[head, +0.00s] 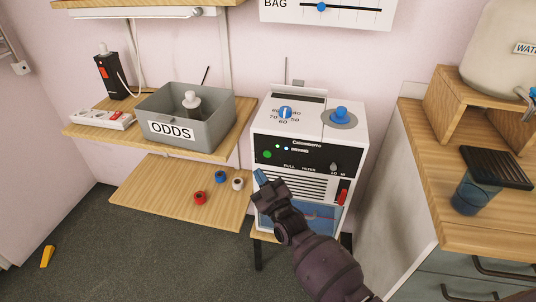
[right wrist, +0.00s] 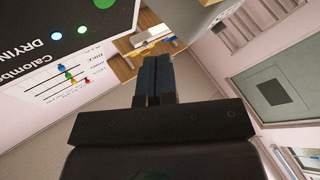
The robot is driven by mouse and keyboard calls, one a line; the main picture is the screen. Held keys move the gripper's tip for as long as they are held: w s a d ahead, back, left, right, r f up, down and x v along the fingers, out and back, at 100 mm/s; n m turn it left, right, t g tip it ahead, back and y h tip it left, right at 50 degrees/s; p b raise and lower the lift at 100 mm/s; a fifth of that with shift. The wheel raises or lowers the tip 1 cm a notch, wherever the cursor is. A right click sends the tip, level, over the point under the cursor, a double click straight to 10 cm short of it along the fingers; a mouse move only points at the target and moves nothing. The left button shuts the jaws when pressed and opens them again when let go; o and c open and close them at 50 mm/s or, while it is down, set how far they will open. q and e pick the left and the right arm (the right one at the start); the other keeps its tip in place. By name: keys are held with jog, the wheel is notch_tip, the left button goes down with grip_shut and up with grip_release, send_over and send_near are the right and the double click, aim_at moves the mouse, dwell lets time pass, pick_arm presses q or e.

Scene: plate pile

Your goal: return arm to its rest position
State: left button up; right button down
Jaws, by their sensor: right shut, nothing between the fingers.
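My right gripper (head: 261,180) is in front of the lower left part of a white drying machine (head: 262,119) in the head view. Its fingers are shut with nothing between them. In the right wrist view the shut fingers (right wrist: 154,80) point away from the camera, with the machine's dark label panel (right wrist: 50,30) at the upper left. My right arm comes in from the bottom of the head view and covers part of the machine's lower front. My left gripper is not in view.
A grey ODDS bin (head: 215,125) stands on a wooden shelf at the left. Red, blue and white small pieces lie on the lower shelf (head: 150,190). At the right, a wooden counter (head: 440,200) holds a blue cup (head: 468,198). A yellow wedge (head: 47,257) lies on the floor.

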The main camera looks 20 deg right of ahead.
jog(key=shift+f, duration=0.1)
dwell(0.4)
pick_arm(q)
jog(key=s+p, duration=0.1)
jog(key=p, duration=0.1)
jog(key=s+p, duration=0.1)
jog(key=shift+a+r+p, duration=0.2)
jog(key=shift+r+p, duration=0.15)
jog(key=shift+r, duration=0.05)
pick_arm(e)
jog(key=s+d+f+m+g+h, duration=0.1)
jog(key=s+d+f+m+g, duration=0.1)
jog(key=s, duration=0.9)
jog(key=s+d+f+m+g+h, duration=0.1)
jog(key=s+d+f+m+g, duration=0.1)
jog(key=s, duration=1)
jog(key=s+d+f+m+g+h, duration=0.1)
jog(key=s+d+f+g, duration=0.3)
jog(key=s, duration=0.8)
jog(key=shift+d+f+m+g, duration=0.3)
jog(key=shift+f+m+g, duration=0.25)
jog(key=shift+g, duration=0.55)
